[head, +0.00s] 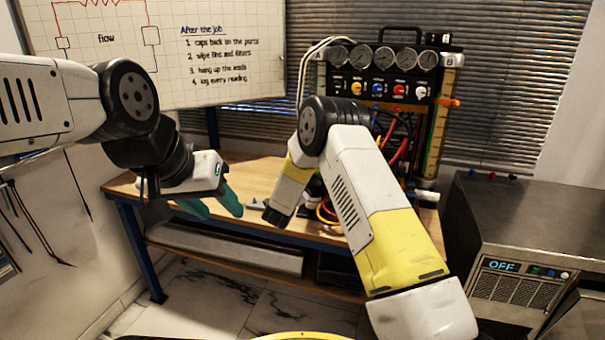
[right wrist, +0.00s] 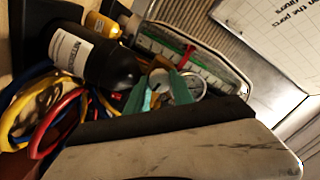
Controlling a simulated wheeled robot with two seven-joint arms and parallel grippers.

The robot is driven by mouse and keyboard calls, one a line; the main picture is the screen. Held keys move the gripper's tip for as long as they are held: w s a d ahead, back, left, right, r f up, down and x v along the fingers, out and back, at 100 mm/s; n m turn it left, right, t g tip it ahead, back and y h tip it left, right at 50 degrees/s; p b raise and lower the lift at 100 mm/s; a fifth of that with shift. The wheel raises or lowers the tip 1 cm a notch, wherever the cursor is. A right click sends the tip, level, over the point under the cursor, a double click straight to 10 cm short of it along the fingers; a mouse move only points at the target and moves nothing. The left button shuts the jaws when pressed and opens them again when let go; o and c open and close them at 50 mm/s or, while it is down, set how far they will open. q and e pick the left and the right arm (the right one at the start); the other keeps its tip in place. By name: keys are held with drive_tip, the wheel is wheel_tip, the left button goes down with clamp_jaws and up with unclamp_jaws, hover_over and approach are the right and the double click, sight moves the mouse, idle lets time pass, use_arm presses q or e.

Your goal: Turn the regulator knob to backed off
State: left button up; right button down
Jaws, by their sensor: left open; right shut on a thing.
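In the right wrist view, the teal fingertips of my right gripper (right wrist: 158,96) stand on either side of a small part beside a round gauge (right wrist: 194,84). That part looks like the regulator knob, mostly hidden between the fingers; its setting cannot be read. A black cylinder (right wrist: 98,60) with a white label lies across the view next to the fingers. In the head view my right gripper is hidden behind my right arm. My left gripper (head: 213,207) has teal fingers, open and empty, above the left part of the bench.
The wooden bench (head: 255,222) carries a gauge panel (head: 381,72) with coloured knobs. Yellow, blue and red hoses (right wrist: 58,132) lie close to the right gripper. A grey machine (head: 530,215) reading OFF stands at right. A whiteboard (head: 170,50) hangs behind my left arm.

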drive_tip(key=shift+a+f+n, duration=0.1)
drive_tip(key=shift+n, duration=0.9)
drive_tip(key=c, duration=1.1)
unclamp_jaws()
drive_tip(key=v, duration=0.8)
